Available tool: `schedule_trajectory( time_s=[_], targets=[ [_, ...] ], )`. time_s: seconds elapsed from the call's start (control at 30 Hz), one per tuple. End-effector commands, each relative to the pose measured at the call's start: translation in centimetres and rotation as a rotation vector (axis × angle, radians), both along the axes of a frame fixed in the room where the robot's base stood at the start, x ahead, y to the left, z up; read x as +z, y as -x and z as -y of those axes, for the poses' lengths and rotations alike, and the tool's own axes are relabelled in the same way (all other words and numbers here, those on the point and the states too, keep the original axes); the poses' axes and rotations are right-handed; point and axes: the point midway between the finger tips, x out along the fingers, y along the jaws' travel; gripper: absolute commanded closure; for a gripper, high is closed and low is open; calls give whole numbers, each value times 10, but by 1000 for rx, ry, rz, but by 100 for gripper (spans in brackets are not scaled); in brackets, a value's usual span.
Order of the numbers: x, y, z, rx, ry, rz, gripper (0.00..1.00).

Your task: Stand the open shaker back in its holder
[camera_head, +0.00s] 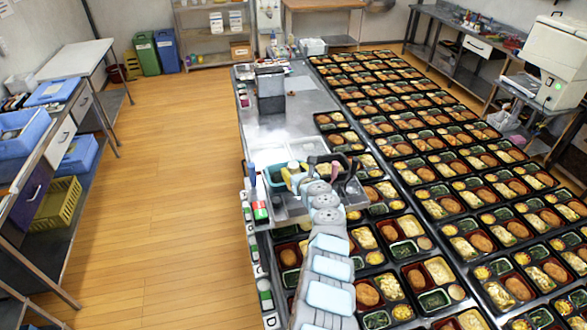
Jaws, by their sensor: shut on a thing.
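My gripper (328,162) is at the far end of my arm, above the steel counter's near part, to the right of a teal tub. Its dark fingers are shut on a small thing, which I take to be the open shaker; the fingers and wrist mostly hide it. I cannot see its opening or tell its tilt. I cannot pick out the shaker's holder for certain among the small things around the tub.
The teal tub (274,176) stands at the counter's left side, with a green, white and red container (260,211) nearer. Filled bento trays (404,229) crowd the right side. A steel box (270,92) stands farther back. The counter (280,128) between is mostly clear.

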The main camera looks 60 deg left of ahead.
Motion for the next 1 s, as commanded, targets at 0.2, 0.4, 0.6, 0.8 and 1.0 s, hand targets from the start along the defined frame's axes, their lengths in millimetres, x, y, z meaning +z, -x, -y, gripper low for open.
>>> schedule_trajectory(
  time_s=[0.2,0.4,0.6,0.8,1.0],
  targets=[
    [-19,0,0,-1,0,0,65],
    [-39,0,0,-1,1,0,65],
    [-59,0,0,0,1,0,65],
    [-77,0,0,0,1,1,65],
    [-89,0,0,0,0,0,65]
  ],
)
